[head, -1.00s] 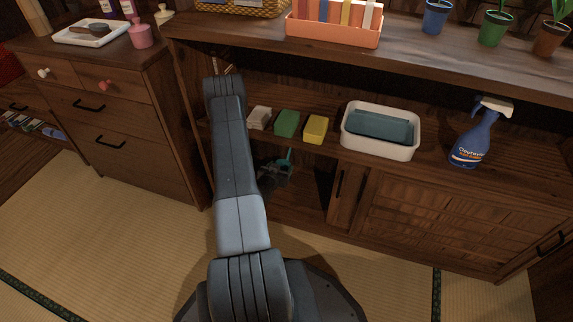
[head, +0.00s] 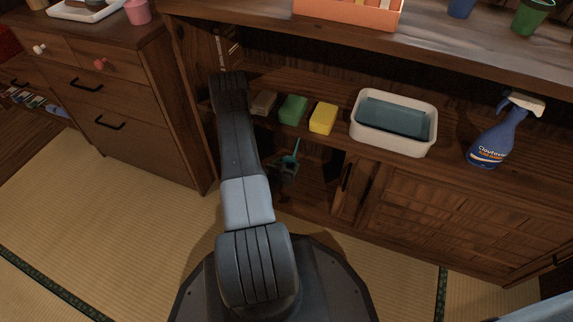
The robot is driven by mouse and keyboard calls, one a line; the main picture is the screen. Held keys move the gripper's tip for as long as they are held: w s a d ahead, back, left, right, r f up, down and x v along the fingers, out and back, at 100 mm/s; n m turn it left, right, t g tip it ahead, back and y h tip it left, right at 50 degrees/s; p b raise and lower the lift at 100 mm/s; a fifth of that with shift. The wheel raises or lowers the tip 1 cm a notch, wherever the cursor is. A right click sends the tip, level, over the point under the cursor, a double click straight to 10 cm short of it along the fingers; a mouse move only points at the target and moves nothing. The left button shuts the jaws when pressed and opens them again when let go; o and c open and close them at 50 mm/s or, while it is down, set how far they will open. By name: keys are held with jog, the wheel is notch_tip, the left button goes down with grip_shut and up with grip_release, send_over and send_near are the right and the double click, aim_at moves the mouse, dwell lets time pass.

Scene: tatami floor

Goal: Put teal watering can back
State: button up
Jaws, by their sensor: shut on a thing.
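The teal watering can (head: 290,157) shows only in part, as a thin teal piece rising from the open lower compartment (head: 306,196) of the wooden cabinet. My gripper (head: 284,171) is low in front of or inside that compartment, partly behind my arm and in shadow. It is shut on the watering can. Most of the can's body is hidden or too dark to make out, and I cannot tell whether it touches the compartment floor.
Above, the shelf holds a greyish block (head: 264,102), a green block (head: 293,109), a yellow block (head: 323,118), a white tub (head: 393,147) and a blue spray bottle (head: 494,140). A sliding door (head: 352,189) borders the compartment's right. Tatami floor (head: 110,235) is clear at left.

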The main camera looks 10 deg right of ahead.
jog(key=o, duration=1.2)
jog(key=shift+f, duration=0.1)
jog(key=shift+c, duration=0.2)
jog(key=p+v, duration=0.4)
jog(key=v, duration=0.8)
